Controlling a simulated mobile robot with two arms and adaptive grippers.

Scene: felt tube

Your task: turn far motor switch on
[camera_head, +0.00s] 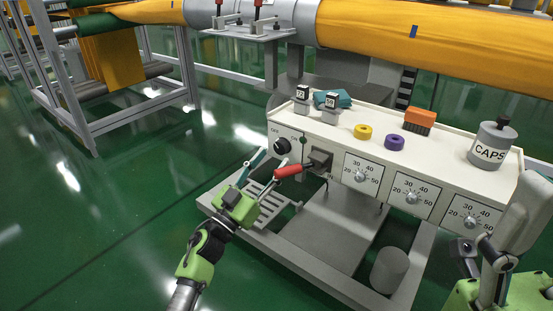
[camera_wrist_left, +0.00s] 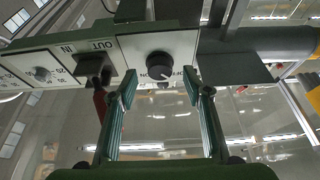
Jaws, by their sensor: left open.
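The motor switch (camera_head: 282,146) is a black round knob on a white plate marked OFF and ON, at the left end of the console's front. In the left wrist view the knob (camera_wrist_left: 159,66) appears upside down between my fingertips. My left gripper (camera_head: 262,168) is open, just in front of and below the knob. In the wrist view its two fingers (camera_wrist_left: 156,92) stand either side of the knob, with gaps and no clear contact. The knob's exact setting is hard to read. My right arm is at the lower right; its jaws are not clear.
A red-handled lever (camera_head: 289,172) on a dark block sits right beside the switch, close to my left gripper. Several numbered dials run along the console (camera_head: 437,150). Blocks, rings and a CAPS canister (camera_head: 492,145) stand on top. Green floor to the left is free.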

